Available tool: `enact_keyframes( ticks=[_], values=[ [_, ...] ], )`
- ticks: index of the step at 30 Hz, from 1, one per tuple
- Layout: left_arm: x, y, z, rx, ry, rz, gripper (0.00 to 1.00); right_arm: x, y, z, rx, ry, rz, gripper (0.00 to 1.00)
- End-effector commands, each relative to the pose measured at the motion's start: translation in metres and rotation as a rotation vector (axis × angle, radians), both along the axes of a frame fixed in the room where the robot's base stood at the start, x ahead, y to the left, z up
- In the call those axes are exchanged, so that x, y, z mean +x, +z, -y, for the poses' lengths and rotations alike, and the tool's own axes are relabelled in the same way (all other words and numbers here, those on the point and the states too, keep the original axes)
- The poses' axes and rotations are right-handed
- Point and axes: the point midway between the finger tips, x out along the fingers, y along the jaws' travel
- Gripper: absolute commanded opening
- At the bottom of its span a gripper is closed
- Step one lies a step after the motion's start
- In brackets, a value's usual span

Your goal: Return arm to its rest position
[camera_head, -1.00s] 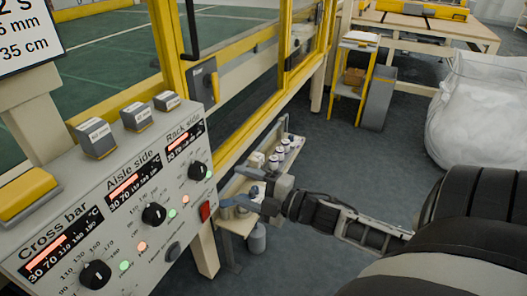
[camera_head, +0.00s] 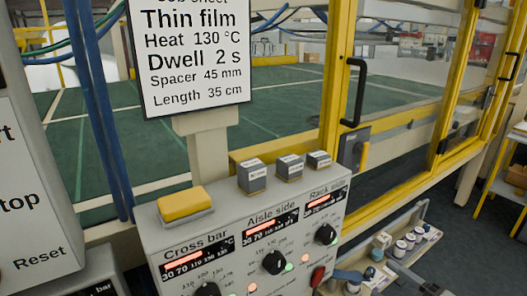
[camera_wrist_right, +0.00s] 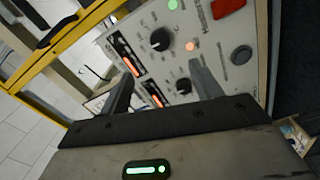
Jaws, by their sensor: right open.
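Whether the fingers touch the panel I cannot tell. Most of the right arm is out of the head view. My left gripper is not in view.
A sign (camera_head: 190,55) stands above the panel. A yellow button (camera_head: 184,203) and several small grey blocks (camera_head: 290,166) sit on its top. The yellow-framed machine (camera_head: 335,85) rises behind. A low shelf with bottles (camera_head: 408,243) is at right; floor shows beyond it.

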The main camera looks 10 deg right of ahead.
Motion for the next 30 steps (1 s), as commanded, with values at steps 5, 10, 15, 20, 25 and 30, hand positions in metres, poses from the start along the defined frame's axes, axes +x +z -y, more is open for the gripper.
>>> enact_keyframes(
  ticks=[5,10,15,20,25,30],
  values=[
    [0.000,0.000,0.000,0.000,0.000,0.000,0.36,-0.012,-0.044,-0.030,0.278,-0.139,-0.197,0.64],
    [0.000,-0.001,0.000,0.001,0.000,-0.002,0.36,-0.043,-0.106,-0.104,0.733,-0.342,-0.561,0.64],
    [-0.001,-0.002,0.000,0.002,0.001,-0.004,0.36,-0.070,-0.131,-0.169,1.005,-0.447,-0.822,0.64],
    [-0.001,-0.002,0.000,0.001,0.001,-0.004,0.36,-0.080,-0.136,-0.191,1.084,-0.479,-0.911,0.64],
    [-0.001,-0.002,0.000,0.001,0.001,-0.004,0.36,-0.081,-0.137,-0.191,1.083,-0.480,-0.913,0.64],
    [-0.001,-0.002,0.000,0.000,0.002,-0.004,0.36,-0.080,-0.137,-0.190,1.080,-0.479,-0.912,0.64]
  ],
)
